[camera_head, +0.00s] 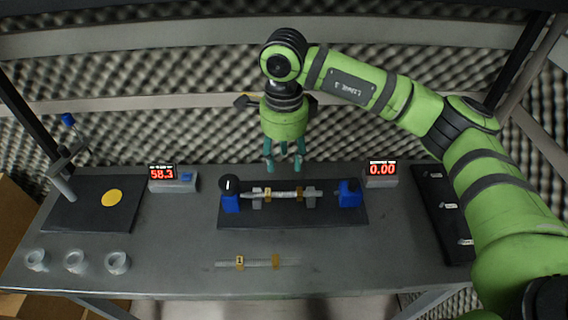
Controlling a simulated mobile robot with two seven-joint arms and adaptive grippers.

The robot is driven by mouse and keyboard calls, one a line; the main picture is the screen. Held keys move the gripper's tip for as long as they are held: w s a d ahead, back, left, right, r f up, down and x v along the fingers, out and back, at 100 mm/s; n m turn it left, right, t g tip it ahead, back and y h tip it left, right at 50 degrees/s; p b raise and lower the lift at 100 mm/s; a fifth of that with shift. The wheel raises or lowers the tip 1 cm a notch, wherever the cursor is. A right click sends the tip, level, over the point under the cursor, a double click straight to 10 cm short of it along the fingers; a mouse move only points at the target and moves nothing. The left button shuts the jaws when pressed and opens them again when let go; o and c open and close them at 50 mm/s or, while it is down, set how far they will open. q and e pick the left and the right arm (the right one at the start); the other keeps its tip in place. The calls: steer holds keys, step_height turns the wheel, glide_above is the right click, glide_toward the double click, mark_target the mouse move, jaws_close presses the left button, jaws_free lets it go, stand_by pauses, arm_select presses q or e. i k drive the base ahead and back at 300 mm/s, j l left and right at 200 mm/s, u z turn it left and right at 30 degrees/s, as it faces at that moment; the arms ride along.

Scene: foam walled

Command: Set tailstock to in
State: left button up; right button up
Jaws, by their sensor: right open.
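A fixture stands on a dark base plate (290,217) at the middle of the table. It has a blue block with a black round knob (230,184) at its left end and another blue block (349,194) at its right end. I cannot tell for sure which one is the tailstock. A clear rod with tan bands (285,194) lies on grey supports between the blocks. My right gripper (284,164) points down, open and empty, behind and above the rod. My left gripper is out of view.
Displays reading 58.3 (172,179) and 0.00 (381,174) flank the fixture. A loose banded rod (258,262) lies in front. Several clear rings (75,261) and a stand with a yellow disc (112,198) are at left. A dark panel with switches (446,206) is at right.

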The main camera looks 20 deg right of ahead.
mark_target(350, 193)
steer(key=z, duration=1.1)
